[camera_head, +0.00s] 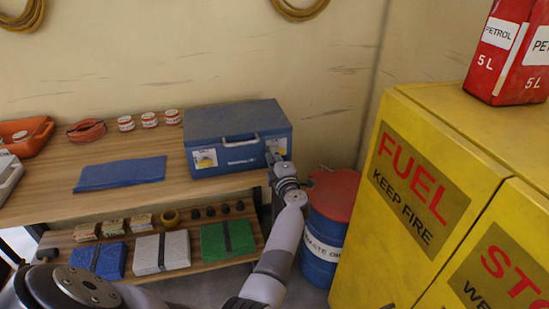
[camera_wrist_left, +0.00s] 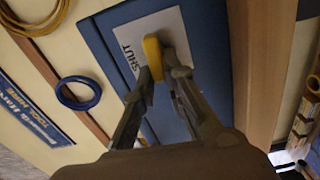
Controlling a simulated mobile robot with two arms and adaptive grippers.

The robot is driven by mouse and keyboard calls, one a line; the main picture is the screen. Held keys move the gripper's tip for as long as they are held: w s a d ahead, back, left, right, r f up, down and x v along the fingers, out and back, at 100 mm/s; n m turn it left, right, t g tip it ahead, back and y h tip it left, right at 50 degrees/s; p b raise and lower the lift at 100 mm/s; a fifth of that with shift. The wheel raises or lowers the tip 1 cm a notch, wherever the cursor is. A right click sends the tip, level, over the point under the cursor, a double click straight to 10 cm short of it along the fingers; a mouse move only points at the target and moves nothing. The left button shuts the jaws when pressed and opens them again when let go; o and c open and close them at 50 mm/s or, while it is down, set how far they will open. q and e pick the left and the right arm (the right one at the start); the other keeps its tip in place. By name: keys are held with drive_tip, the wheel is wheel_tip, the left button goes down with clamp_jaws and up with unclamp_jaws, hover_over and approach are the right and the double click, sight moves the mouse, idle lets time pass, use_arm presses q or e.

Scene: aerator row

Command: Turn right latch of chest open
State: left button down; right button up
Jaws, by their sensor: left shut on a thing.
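The blue chest (camera_head: 237,158) with a grey lid (camera_head: 235,121) stands at the back right of the wooden bench. Its lid is down. The left latch, a small yellow piece on a white plate (camera_head: 205,159), is on the front. My left gripper (camera_head: 272,159) is at the right end of the chest's front and mostly hides the right latch there. In the left wrist view, my left gripper (camera_wrist_left: 160,75) is shut on the yellow right latch (camera_wrist_left: 152,57), over a white plate marked SHUT (camera_wrist_left: 135,50). My right gripper is not in view.
A blue cloth-like sheet (camera_head: 122,173), white tins (camera_head: 149,120) and an orange tray (camera_head: 25,136) are on the bench (camera_head: 50,195). A blue drum with a red top (camera_head: 333,195) and a yellow fuel cabinet (camera_head: 400,240) stand close on the right.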

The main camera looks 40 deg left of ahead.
use_arm(q)
drive_tip(key=shift+n, duration=0.7)
drive_tip(key=c, duration=1.8)
unclamp_jaws()
drive_tip(key=shift+o, duration=0.8)
drive_tip(key=shift+a+f, duration=0.15)
